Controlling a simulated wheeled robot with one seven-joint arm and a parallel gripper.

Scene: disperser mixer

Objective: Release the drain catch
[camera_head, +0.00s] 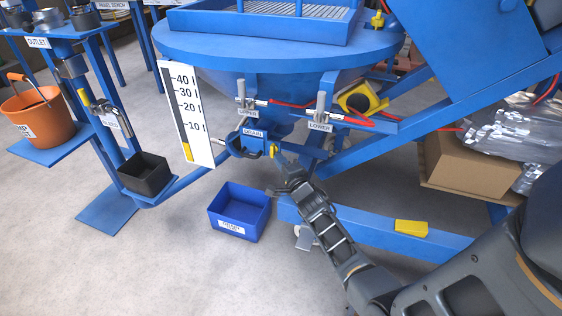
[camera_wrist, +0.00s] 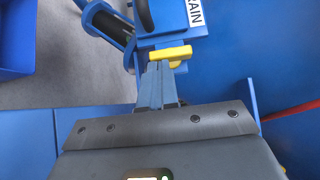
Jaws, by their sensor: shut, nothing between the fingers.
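The drain (camera_head: 248,146) is a blue fitting with a DRAIN label under the blue tank. Its catch is a small yellow tab (camera_head: 274,150) on the right side of the fitting. In the wrist view the yellow catch (camera_wrist: 171,53) lies crosswise just beyond my fingertips. My gripper (camera_head: 280,161) is shut and empty, with its tips right at the catch. In the wrist view the closed fingers (camera_wrist: 158,66) overlap the catch's lower edge, and I cannot tell whether they touch it.
A blue bin (camera_head: 239,211) stands on the floor below the drain. A white level scale (camera_head: 186,115) is to its left. UPPER and LOWER (camera_head: 320,125) labelled fittings sit above. A blue frame beam (camera_head: 375,232) runs low behind my arm. A black box (camera_head: 144,174) is further left.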

